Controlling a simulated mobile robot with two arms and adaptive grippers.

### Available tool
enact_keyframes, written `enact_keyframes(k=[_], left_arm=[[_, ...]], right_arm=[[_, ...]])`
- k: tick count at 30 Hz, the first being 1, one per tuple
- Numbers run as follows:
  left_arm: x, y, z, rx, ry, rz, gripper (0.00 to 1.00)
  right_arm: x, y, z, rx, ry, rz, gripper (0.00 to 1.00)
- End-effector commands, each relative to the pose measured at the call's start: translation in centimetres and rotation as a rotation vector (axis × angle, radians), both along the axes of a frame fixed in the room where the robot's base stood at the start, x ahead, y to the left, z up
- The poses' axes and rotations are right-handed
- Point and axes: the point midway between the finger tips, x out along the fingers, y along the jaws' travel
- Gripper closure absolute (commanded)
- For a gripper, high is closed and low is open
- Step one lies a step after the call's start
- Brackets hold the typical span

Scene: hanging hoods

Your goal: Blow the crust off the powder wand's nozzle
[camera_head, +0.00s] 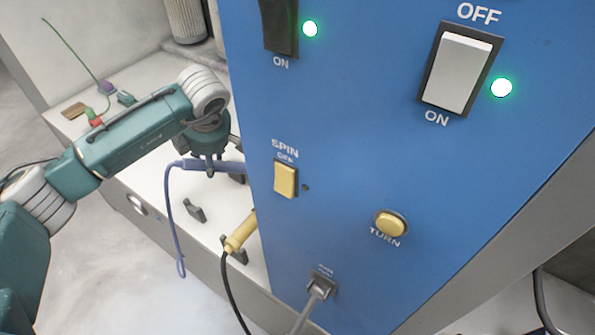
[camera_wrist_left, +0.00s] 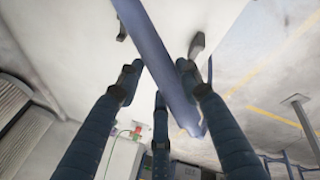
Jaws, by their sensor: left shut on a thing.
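My left gripper (camera_head: 210,165) is shut on a blue-violet rod (camera_head: 228,167) above the white bench. A thin blue hose (camera_head: 172,215) hangs from the rod's left end. The rod's right end is hidden behind the blue panel. In the left wrist view the rod (camera_wrist_left: 160,50) passes between the fingers of my gripper (camera_wrist_left: 158,80). A yellow handled tool (camera_head: 240,235) with a black cable rests in a dark holder lower on the bench; its far end is hidden behind the panel. I cannot tell which tool is the powder wand, and no crust shows. My right gripper is not in view.
The blue control panel (camera_head: 370,140) fills the right side, with a yellow SPIN switch (camera_head: 285,180), a yellow TURN button (camera_head: 390,225) and two lit green lamps. An empty dark holder (camera_head: 194,210) stands on the white bench (camera_head: 150,185). Small coloured parts (camera_head: 95,115) lie at the far left.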

Motion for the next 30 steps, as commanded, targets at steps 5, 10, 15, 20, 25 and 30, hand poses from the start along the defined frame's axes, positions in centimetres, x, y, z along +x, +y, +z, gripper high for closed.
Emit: enact_keyframes(k=[5,10,15,20,25,30], left_arm=[[-1.5,1.0,1.7,0.002,-0.002,0.0,0.96],[-3.3,2.1,3.2,0.001,-0.001,0.0,0.96],[-5.1,3.1,4.7,0.001,-0.002,0.001,0.96],[-6.4,3.9,5.8,0.0,-0.001,0.001,0.96],[-6.8,4.0,6.0,0.0,-0.001,0.0,0.96],[-6.8,4.0,6.0,0.0,-0.001,0.001,0.96]], right_arm=[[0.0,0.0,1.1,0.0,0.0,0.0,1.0],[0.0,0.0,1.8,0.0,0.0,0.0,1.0],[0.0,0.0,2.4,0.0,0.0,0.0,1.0],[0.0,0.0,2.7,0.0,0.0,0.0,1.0],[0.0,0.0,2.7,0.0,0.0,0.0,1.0],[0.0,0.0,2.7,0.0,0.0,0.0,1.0]])
